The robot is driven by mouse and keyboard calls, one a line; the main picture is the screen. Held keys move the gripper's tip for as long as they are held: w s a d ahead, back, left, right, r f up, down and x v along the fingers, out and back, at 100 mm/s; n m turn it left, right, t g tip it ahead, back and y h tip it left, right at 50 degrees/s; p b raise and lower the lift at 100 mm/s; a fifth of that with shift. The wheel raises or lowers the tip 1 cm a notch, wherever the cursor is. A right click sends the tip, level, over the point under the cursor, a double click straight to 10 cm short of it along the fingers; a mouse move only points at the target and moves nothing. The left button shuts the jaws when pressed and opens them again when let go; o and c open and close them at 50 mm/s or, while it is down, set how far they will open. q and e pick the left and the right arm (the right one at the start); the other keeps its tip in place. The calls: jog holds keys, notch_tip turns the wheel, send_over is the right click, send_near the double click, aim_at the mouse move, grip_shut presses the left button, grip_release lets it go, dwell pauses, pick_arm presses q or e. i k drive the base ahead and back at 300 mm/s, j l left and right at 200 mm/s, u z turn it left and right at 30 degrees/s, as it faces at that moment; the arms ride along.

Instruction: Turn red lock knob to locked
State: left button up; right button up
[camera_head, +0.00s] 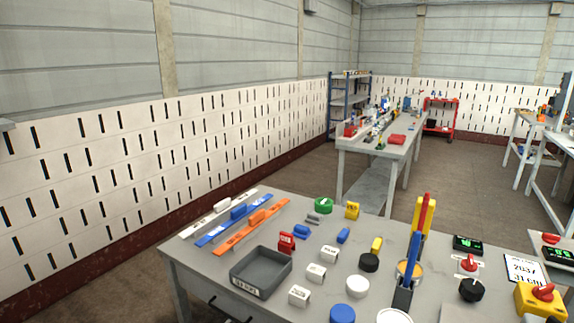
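Several red knobs are at the right side of the near table. One red knob (543,292) sits on a yellow box (527,303) at the right edge. A smaller red knob (469,262) sits on a light base below a dark display with green digits. Another red knob (551,238) is farther right. I cannot tell which is the lock knob, and lock markings are too small to read. A small red block (286,243) stands by the grey tray. Neither of my grippers is in view.
The near table (215,262) also holds a grey tray (261,272), coloured slider strips, white labelled blocks, round caps and a tall red, yellow and blue lever stand (415,245). A second cluttered table (385,140) stands behind. Brown floor lies between them.

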aim_at(468, 264)
jog(key=i+l+z, duration=0.1)
jog(key=z, duration=0.25)
jog(key=i+l+z, duration=0.1)
jog(key=z, duration=0.25)
jog(key=i+l+z, duration=0.1)
jog(key=z, duration=0.25)
jog(key=i+l, duration=0.05)
jog(key=l, duration=0.05)
